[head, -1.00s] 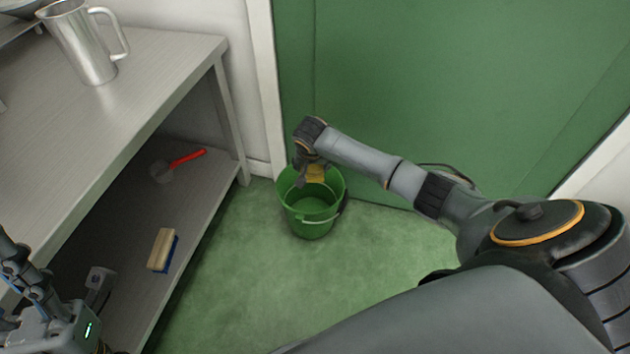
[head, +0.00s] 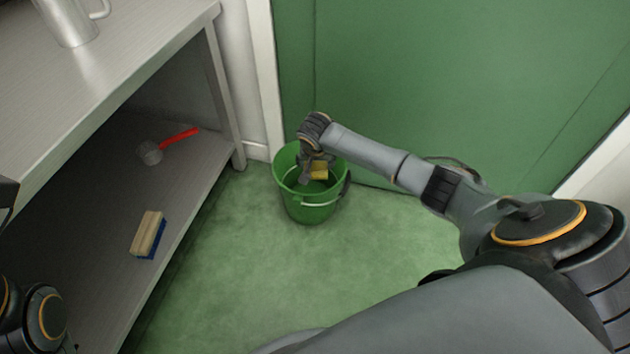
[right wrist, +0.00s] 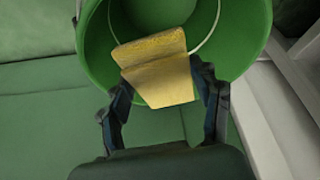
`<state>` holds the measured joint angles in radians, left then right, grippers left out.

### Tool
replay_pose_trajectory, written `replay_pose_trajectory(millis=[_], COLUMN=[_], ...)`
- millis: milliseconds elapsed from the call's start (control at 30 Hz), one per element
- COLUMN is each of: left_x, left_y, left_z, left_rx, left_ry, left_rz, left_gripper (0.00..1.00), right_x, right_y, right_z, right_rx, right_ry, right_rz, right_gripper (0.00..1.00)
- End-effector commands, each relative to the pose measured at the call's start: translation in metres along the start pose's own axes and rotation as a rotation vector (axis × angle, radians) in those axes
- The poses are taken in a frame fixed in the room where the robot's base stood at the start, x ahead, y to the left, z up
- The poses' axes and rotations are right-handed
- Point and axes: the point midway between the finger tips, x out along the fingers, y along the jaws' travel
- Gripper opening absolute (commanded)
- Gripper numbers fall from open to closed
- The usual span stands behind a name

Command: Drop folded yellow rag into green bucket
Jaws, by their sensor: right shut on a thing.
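The green bucket (head: 306,208) stands upright on the green floor by the green door, and its wall and rim also show in the right wrist view (right wrist: 98,45). My right gripper (head: 313,176) reaches down at the bucket's mouth. It is shut on the folded yellow rag (head: 319,170), which shows between the fingers in the right wrist view (right wrist: 160,72). The rag is over the bucket's opening; its exact depth against the rim is hard to tell. My left gripper is not in the head view; only part of my left arm shows at the lower left.
A metal table (head: 125,60) with a lower shelf stands at the left. A metal jug (head: 68,22) is on top. The floor before the bucket is clear.

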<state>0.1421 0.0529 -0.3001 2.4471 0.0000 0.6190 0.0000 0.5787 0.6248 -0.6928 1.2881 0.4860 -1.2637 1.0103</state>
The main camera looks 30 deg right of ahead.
Motion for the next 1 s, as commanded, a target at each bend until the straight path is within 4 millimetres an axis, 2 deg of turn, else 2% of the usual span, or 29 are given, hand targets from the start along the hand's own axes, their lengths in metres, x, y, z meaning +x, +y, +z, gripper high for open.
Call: replay_pose_trajectory(millis=[333, 367, 400, 500, 867, 1000], left_x=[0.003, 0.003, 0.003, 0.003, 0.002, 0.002], left_y=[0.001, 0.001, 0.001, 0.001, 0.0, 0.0], left_z=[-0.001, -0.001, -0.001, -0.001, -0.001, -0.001], left_rx=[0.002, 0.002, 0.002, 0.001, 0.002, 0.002], left_ry=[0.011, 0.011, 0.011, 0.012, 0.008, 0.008], left_rz=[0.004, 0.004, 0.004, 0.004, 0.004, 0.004], left_gripper=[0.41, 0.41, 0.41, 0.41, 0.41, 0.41], right_x=[0.002, 0.002, 0.002, 0.002, 0.0, -0.014], right_y=[0.0, 0.0, 0.0, 0.0, -0.001, -0.001], right_z=[0.0, 0.0, 0.0, 0.001, 0.001, 0.0], right_rx=[0.0, 0.0, -0.001, -0.001, -0.001, -0.003], right_ry=[0.001, 0.001, 0.001, 0.001, 0.001, 0.002], right_rz=[0.0, -0.001, -0.001, -0.001, -0.001, -0.004], right_gripper=[0.34, 0.65, 0.73, 0.9, 0.9, 0.9])
